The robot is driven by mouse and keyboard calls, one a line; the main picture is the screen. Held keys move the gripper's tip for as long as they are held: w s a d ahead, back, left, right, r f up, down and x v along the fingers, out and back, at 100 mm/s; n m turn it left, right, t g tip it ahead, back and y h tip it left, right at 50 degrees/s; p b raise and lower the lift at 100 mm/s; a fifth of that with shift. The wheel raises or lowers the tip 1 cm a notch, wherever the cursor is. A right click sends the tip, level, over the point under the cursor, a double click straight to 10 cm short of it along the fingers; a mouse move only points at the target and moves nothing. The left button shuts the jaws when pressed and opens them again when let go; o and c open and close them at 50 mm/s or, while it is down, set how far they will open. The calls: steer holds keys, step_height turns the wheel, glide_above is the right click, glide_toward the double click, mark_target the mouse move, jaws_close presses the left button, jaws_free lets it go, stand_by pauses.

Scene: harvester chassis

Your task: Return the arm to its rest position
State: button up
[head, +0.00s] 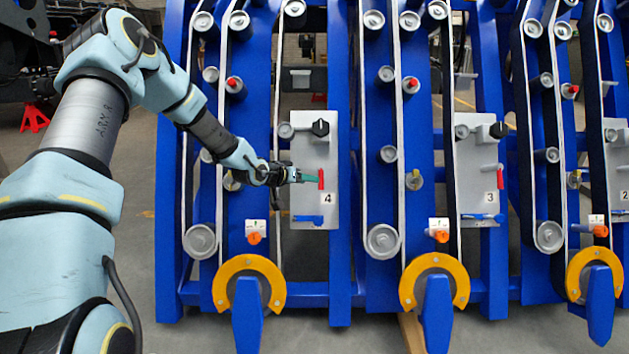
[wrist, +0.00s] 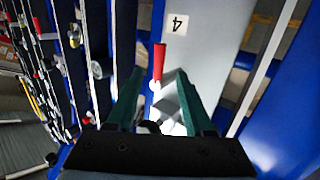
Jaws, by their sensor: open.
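My arm (head: 205,128) reaches from the left side of the head view to the grey panel (head: 311,205) marked 4. My gripper (head: 308,179) is at the panel's left part, right by a small upright red handle (head: 321,180). In the wrist view my gripper (wrist: 160,82) shows two green fingers spread apart. The red handle (wrist: 160,62) shows between and beyond the fingertips there. The fingers look empty; I cannot tell if either touches the handle.
The panel also carries a black knob (head: 320,127) and a blue lever (head: 308,218). Blue uprights with rollers and belts stand on both sides. Yellow collars (head: 249,284) stick out low in front. Grey floor (head: 180,335) is open at the lower left.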

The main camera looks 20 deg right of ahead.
steer(key=shift+v, duration=1.1)
steer(key=s+a+r+n+g+y, duration=0.1)
steer(key=s+a+r+n+y, duration=0.2)
steer(key=a, duration=0.8)
steer(key=s+a+y, duration=0.4)
steer(key=s+a, duration=0.2)
steer(key=a, duration=0.4)
steer(key=s+a+r+n+g+y, duration=0.1)
steer(key=s+a+r+n+y, duration=0.2)
steer(key=a, duration=0.8)
steer(key=s+a+r+n+g+y, duration=0.1)
steer(key=s+a, duration=0.2)
steer(key=s, duration=0.3)
steer(key=s+a+r+n+g, duration=0.1)
steer(key=s+a, duration=0.3)
steer(key=s, duration=0.2)
step_height(320, 180, up, 24)
steer(key=p, duration=2.4)
steer(key=shift+f, duration=0.1)
